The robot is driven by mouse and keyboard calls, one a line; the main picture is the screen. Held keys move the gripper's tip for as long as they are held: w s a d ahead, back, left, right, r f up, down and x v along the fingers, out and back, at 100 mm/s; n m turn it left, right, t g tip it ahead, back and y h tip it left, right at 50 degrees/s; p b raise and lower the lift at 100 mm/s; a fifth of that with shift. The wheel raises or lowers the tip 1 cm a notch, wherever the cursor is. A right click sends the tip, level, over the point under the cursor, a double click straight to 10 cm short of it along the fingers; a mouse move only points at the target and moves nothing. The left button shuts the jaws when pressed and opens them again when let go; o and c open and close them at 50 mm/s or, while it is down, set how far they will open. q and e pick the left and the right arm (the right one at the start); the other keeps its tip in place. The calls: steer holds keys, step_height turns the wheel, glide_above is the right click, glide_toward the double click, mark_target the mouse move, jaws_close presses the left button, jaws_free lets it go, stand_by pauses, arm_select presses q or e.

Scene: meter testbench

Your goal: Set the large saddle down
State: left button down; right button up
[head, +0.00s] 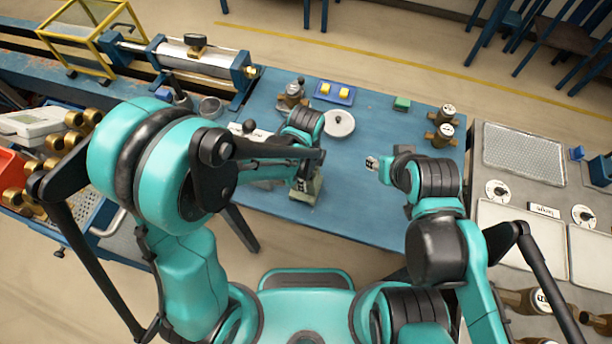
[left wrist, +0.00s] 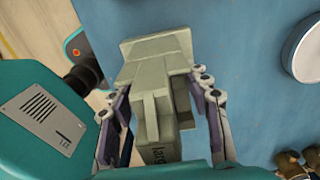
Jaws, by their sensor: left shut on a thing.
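The large saddle (left wrist: 158,72) is a grey-green stepped block with part of a printed label showing in the left wrist view. My left gripper (left wrist: 160,100) is shut on it, with a finger along each side. In the head view the saddle (head: 306,190) shows below my left gripper (head: 303,178), at the front edge of the blue bench (head: 360,209). I cannot tell whether its underside touches the bench top. My right gripper (head: 378,164) is over the right part of the bench, apart from the saddle; its fingers are too small to read.
The middle bench between the arms is mostly clear.

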arm_select(q)
steer(key=shift+f, duration=0.1)
steer(key=c, duration=0.7)
jaws_free()
steer(key=shift+c, duration=0.2)
steer(key=shift+r, duration=0.4)
step_height(320, 180, up, 12)
steer(key=p, duration=0.2)
steer(key=shift+f+p, duration=0.25)
steer(key=shift+p, duration=0.15)
steer(key=s+a+r+n+t, duration=0.2)
steer(key=a+r+n+t, duration=0.1)
steer(key=a+n, duration=0.6)
steer(key=s+a+r+n+t, duration=0.3)
steer(key=a+n, duration=0.6)
steer(key=n, duration=0.3)
steer(key=shift+s+r+n+t, duration=0.15)
steer(key=shift+r+n+t, duration=0.15)
steer(key=shift+r+t, duration=0.4)
